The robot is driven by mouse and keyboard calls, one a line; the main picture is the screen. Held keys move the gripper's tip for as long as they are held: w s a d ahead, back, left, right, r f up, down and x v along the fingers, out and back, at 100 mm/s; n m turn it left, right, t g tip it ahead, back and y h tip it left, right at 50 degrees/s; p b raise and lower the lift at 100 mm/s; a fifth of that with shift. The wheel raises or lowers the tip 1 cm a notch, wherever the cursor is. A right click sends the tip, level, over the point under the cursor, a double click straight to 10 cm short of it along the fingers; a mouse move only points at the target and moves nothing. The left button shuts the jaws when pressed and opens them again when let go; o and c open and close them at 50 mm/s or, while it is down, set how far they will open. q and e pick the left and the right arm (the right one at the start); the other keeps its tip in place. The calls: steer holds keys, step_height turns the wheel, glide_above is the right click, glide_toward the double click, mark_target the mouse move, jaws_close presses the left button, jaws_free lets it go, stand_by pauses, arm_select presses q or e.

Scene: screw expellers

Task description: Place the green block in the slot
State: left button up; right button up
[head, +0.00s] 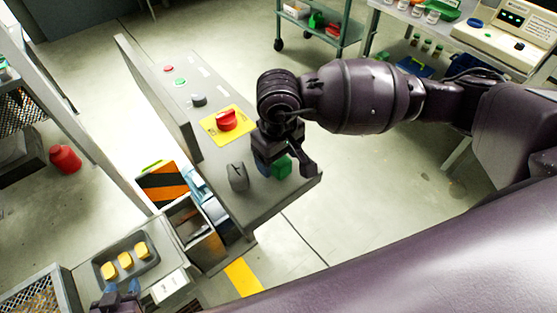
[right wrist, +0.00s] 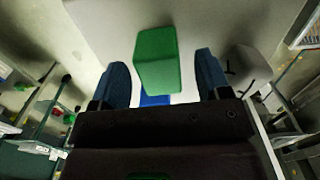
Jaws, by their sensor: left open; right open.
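The green block (head: 281,167) sits near the front right end of the grey control panel (head: 264,203). My right gripper (head: 286,169) is open over it. In the right wrist view the green block (right wrist: 156,58) stands between the two blue fingers of my right gripper (right wrist: 162,76), with a gap on each side. A blue patch (right wrist: 155,100) shows just below the block; I cannot tell whether it is the slot. My left gripper (head: 121,288) is open at the bottom left, mostly cut off, near a tray. I cannot make out the slot clearly.
A grey lever-like piece (head: 238,177) stands on the panel left of the block. A red knob on a yellow plate (head: 226,120) is behind it. A dark tray (head: 103,252) holds yellow pieces. A striped orange-black panel (head: 163,187) adjoins an open bin.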

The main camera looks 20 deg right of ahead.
steer(key=shift+f, duration=0.35)
steer(key=shift+c, duration=0.3)
steer(key=c, duration=1)
steer(key=shift+r, duration=0.1)
steer(key=shift+c, duration=0.2)
